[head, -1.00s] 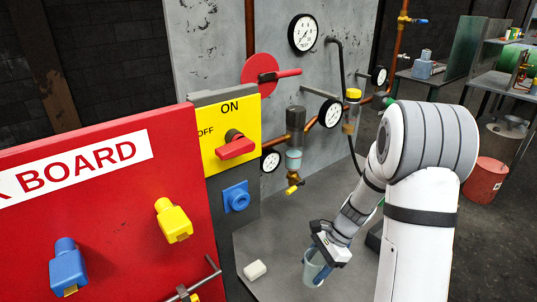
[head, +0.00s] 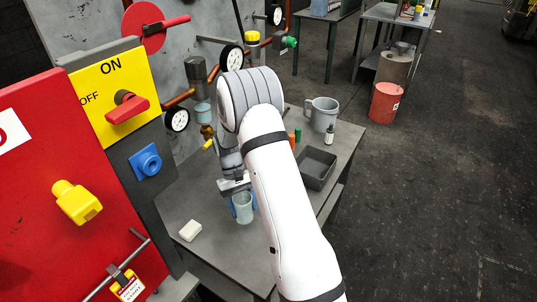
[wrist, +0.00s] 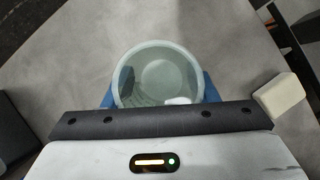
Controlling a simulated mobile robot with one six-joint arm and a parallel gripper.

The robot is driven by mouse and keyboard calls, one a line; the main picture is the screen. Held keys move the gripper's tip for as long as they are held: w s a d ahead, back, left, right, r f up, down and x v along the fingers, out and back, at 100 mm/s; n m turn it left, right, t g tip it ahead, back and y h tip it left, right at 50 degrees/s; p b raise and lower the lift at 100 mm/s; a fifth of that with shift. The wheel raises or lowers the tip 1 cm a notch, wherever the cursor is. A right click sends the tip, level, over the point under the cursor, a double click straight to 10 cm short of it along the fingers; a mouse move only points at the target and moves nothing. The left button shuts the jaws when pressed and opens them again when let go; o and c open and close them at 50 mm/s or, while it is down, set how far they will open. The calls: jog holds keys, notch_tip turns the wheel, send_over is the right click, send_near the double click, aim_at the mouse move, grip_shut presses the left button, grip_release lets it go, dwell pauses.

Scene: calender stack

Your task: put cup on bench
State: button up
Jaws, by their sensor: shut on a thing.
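A pale grey-green, translucent cup (head: 243,214) stands upright between the blue fingers of my gripper (head: 241,206) in the head view. My gripper is shut on it from both sides. The wrist view looks down into the cup (wrist: 160,72), with blue finger parts at its left and right. The grey bench (head: 208,264) lies under the cup. I cannot tell whether the cup's base touches the bench top.
A white block (head: 190,230) lies left of the cup. A dark tray (head: 315,169), a grey mug (head: 322,115) and a small dark bottle (head: 329,134) are farther back right. A red board (head: 45,185) and yellow switch panel (head: 112,92) border the left.

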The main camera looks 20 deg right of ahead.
jog(key=w+d+r+n+t+h+b, duration=0.1)
jog(key=d+r+n+t+h, duration=0.2)
jog(key=d+n, duration=0.45)
jog(key=w+d+r+n+t+h+b, duration=0.1)
jog(key=w+d+r+n+t+h, duration=0.2)
jog(key=n, duration=0.7)
jog(key=shift+s+d+f, duration=0.15)
jog(key=shift+s+f, duration=0.05)
jog(key=shift+f, duration=1.25)
jog(key=shift+s+d+f, duration=0.2)
jog(key=shift+s+f, duration=0.05)
jog(key=shift+f, duration=1.2)
jog(key=shift+s+d+f, duration=0.15)
jog(key=shift+s+f, duration=0.05)
jog(key=shift+f, duration=1.25)
jog(key=o, duration=1)
jog(key=shift+c, duration=0.2)
